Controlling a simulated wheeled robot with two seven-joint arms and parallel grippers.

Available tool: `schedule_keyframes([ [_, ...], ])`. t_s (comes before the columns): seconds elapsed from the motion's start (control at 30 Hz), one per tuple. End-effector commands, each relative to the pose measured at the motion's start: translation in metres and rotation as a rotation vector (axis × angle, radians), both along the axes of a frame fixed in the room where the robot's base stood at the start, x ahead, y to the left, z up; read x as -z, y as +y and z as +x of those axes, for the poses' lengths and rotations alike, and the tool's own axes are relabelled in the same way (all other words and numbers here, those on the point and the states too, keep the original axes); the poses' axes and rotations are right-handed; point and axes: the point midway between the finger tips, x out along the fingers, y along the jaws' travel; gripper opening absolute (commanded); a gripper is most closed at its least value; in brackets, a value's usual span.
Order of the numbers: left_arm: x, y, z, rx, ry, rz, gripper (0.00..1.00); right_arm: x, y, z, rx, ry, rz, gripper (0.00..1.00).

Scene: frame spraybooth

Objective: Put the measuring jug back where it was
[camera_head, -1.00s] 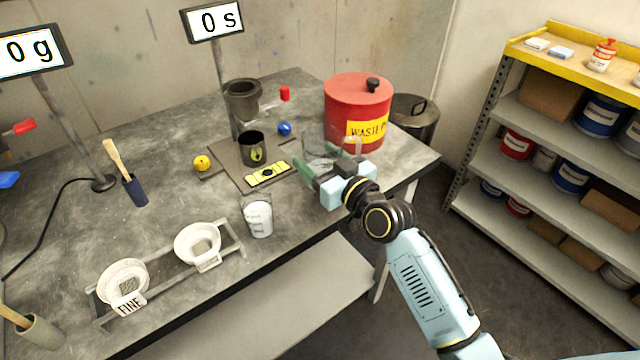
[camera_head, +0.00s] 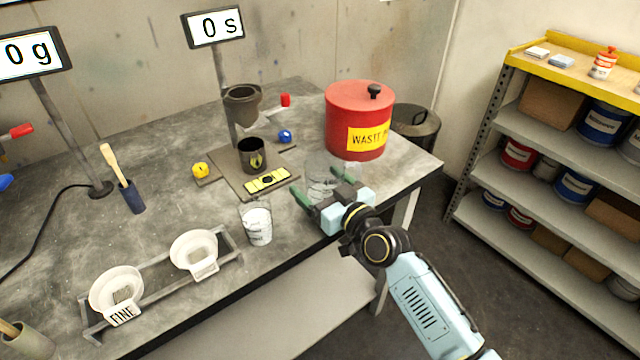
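A clear glass-like jug (camera_head: 322,170), which I take for the measuring jug, stands upright between the green-tipped fingers of my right gripper (camera_head: 326,186), near the table's front right edge. The fingers lie on either side of it, and it has moved along with them. Whether its base touches the table is hard to tell, as the gripper hides part of it. A clear cup with white contents (camera_head: 258,226) stands to its left on the table. My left gripper is not in view.
A red waste can (camera_head: 358,115) stands just behind the jug. A stand with a dark cup (camera_head: 252,156) and a yellow level (camera_head: 267,181) is to the left. The table (camera_head: 190,225) has bare room around the cup.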

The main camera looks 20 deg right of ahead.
Motion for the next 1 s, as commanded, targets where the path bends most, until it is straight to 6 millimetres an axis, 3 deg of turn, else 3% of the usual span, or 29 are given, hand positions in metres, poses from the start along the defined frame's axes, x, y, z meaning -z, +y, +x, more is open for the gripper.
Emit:
schedule_keyframes([
  [0.33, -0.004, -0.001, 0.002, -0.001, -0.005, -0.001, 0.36, -0.004, -0.001, -0.003, 0.000, 0.002, -0.001, 0.85],
  [0.8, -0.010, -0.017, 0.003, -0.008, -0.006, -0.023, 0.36, -0.003, -0.032, -0.089, -0.001, 0.002, -0.004, 0.85],
  [1.0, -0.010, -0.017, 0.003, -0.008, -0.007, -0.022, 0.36, -0.003, -0.040, -0.109, 0.000, 0.001, -0.001, 0.85],
])
